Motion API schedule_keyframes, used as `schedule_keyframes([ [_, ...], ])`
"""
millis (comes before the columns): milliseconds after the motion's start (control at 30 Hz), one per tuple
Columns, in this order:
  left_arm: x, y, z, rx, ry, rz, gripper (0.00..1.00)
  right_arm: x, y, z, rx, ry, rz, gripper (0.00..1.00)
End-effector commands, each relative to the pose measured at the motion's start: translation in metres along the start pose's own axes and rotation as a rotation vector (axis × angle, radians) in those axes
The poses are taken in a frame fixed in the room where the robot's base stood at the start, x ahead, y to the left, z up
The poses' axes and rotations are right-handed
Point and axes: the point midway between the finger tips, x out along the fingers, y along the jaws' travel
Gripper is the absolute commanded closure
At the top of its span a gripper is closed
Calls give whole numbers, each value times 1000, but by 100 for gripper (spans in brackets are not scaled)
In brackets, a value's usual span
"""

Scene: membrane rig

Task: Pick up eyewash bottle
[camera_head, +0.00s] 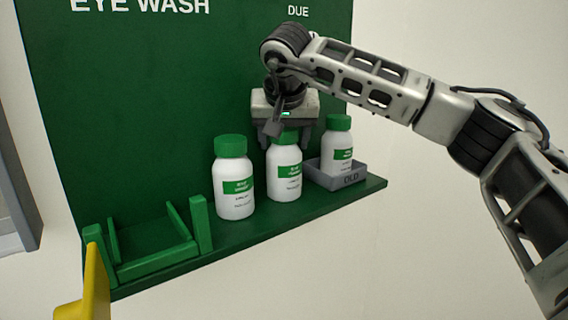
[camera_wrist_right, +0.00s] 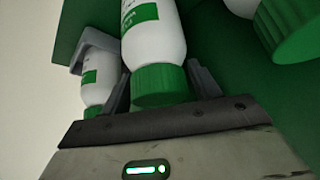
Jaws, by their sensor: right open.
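Three white eyewash bottles with green caps and green labels stand on a green shelf (camera_head: 250,237). The left bottle (camera_head: 233,190) and the middle bottle (camera_head: 285,178) stand on the bare shelf. The right bottle (camera_head: 337,150) stands in a grey tray (camera_head: 352,180) marked OLD. My right gripper (camera_head: 285,138) is open above the middle bottle, its fingers around or just beside the cap. In the right wrist view the middle bottle's cap (camera_wrist_right: 162,86) lies between the two fingers (camera_wrist_right: 160,90). I cannot tell whether the fingers touch it. My left gripper is not in view.
An empty green holder (camera_head: 150,242) with upright posts is at the shelf's left end. A yellow piece (camera_head: 92,285) stands in front of it. The green backboard (camera_head: 130,90) reads EYE WASH and DUE. The left bottle stands close beside the middle one.

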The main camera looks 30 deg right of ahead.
Motion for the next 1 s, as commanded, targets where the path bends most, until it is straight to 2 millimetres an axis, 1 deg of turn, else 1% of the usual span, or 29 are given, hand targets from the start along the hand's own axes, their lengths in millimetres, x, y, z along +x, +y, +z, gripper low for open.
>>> schedule_keyframes([
  [67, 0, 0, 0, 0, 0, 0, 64, 0, 0, 0, 1, 0, 0, 38],
  [167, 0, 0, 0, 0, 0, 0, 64, 0, 0, 0, 1, 0, 0, 63],
  [200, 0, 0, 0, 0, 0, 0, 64, 0, 0, 0, 1, 0, 0, 74],
  [300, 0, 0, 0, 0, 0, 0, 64, 0, 0, 0, 0, -1, 1, 100],
  [600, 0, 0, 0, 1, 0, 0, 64, -1, 0, 0, 0, -1, 1, 100],
  [733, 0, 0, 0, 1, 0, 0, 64, -7, 0, -4, 2, 1, 0, 100],
  [867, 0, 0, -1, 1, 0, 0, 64, -20, 0, -14, 1, 3, 0, 100],
  [933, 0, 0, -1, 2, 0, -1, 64, -31, -1, -19, 2, 5, -2, 100],
  [1000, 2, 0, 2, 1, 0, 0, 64, -47, 0, -15, 0, 5, -4, 100],
])
